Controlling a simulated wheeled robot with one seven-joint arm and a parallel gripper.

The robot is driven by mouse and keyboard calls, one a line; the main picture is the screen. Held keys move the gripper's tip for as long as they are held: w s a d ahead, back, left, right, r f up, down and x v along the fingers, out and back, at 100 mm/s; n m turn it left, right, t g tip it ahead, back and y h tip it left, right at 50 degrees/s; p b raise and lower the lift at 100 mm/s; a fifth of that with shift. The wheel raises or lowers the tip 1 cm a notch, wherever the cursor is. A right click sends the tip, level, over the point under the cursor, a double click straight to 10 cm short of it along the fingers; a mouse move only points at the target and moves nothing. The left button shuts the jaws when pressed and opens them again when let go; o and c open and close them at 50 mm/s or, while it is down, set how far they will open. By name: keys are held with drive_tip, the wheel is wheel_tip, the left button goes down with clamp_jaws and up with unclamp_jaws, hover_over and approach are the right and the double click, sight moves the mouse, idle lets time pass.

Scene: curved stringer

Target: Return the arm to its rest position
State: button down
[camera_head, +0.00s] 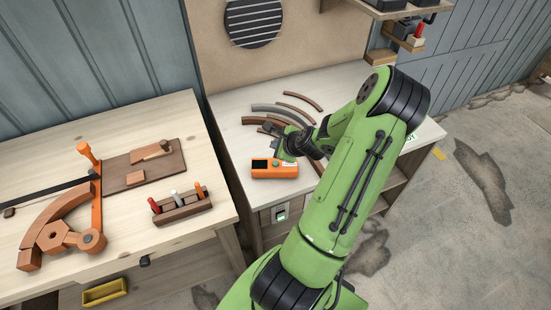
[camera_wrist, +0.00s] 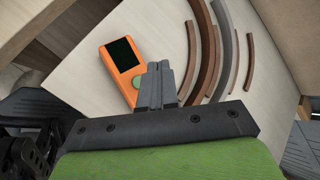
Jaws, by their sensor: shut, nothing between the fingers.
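My green arm reaches over the right-hand bench in the head view. My gripper (camera_head: 280,144) is just above the bench, close behind the orange device. It also shows in the wrist view (camera_wrist: 158,68), where its two grey fingers are together with nothing between them. The orange device (camera_head: 287,168) with a dark screen and a green button lies near the bench's front edge. In the wrist view the device (camera_wrist: 122,60) is just left of the fingertips, and the fingers partly cover its lower right side. I cannot tell whether they touch it.
Several curved strips (camera_head: 270,109), brown and grey, lie on the right bench (camera_head: 232,100) behind the gripper. The left bench (camera_head: 40,160) holds a clamped curved wooden piece (camera_head: 50,222) and a tool holder (camera_head: 182,207). A shelf (camera_head: 375,8) hangs at upper right. Open floor lies at right.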

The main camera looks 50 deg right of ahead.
drive_tip(key=shift+f, duration=0.1)
idle(0.3)
drive_tip(key=w+a+r+n+g+y, duration=0.1)
drive_tip(key=w+a+r+n+g, duration=0.1)
drive_tip(key=a+r+n, duration=0.55)
drive_tip(key=w+a+r+n+g+y, duration=0.15)
drive_tip(key=a+r+n, duration=0.25)
drive_tip(key=a+n, duration=0.55)
drive_tip(key=s+a+r+n, duration=0.5)
drive_tip(key=s+a+n, duration=0.2)
drive_tip(key=a, duration=0.1)
drive_tip(key=s+a+r+n, duration=0.5)
drive_tip(key=s+a+n, duration=0.1)
drive_tip(key=s+a, duration=0.2)
drive_tip(key=shift+a+r+n, duration=0.4)
drive_tip(key=shift+a, duration=0.25)
drive_tip(key=shift+t+y, duration=0.25)
